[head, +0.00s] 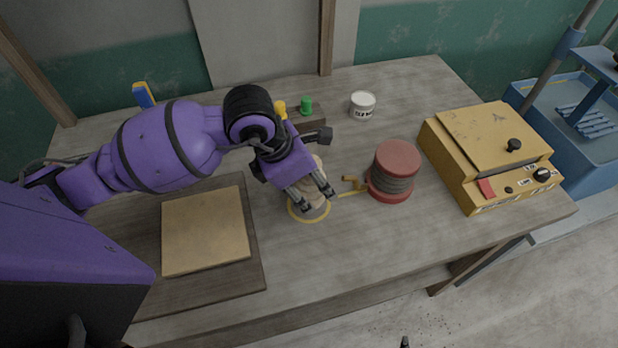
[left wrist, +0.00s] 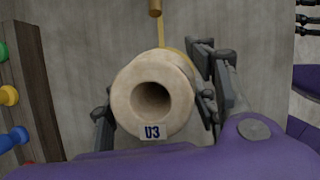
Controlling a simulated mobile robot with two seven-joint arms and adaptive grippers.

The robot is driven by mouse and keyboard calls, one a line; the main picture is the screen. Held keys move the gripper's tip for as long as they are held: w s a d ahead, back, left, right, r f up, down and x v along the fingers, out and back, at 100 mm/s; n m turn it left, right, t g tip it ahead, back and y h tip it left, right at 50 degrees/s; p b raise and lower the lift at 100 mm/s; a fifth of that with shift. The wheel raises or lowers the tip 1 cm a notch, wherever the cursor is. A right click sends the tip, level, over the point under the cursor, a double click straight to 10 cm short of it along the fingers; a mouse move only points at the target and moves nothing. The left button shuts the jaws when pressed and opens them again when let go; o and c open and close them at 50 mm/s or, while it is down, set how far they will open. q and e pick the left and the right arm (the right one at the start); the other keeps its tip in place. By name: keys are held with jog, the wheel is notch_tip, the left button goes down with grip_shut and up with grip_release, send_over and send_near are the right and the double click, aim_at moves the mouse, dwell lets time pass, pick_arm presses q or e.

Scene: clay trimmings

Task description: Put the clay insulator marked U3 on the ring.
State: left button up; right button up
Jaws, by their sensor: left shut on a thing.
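The clay insulator marked U3 (left wrist: 177,97) is a pale, hollow cylinder; its label faces my left wrist camera. My left gripper (head: 318,200) is shut on it, with a finger on each side. In the head view the insulator (head: 313,188) is partly hidden by the fingers. Its lower end is over the yellow ring (head: 296,214) on the table and looks upright; I cannot tell whether it touches the tabletop. A little of the ring's yellow also shows behind the insulator in the left wrist view. Of my right gripper only dark tips show at the edge (left wrist: 308,19).
A red spool (head: 398,158) stands right of the ring, with a small tan piece (head: 353,183) between. A yellow box (head: 487,150) is at the right. A board (head: 206,230) lies at the left. A white tub (head: 362,103) and coloured pegs (head: 305,105) are behind.

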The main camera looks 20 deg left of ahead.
pick_arm(q)
jog(key=shift+a+f, duration=0.2)
jog(key=shift+f, duration=0.65)
jog(key=shift+d, duration=0.2)
jog(key=o, duration=1.3)
jog(key=shift+f, duration=0.2)
jog(key=shift+c, duration=0.2)
jog(key=o, duration=0.5)
jog(key=shift+c, duration=0.2)
jog(key=shift+r, duration=0.5)
jog(key=v, duration=1.1)
jog(key=shift+a+r, duration=0.2)
pick_arm(e)
jog(key=shift+w+a+r, duration=0.1)
jog(key=shift+w+a, duration=0.35)
jog(key=shift+w, duration=0.1)
pick_arm(q)
jog(key=shift+s, duration=0.15)
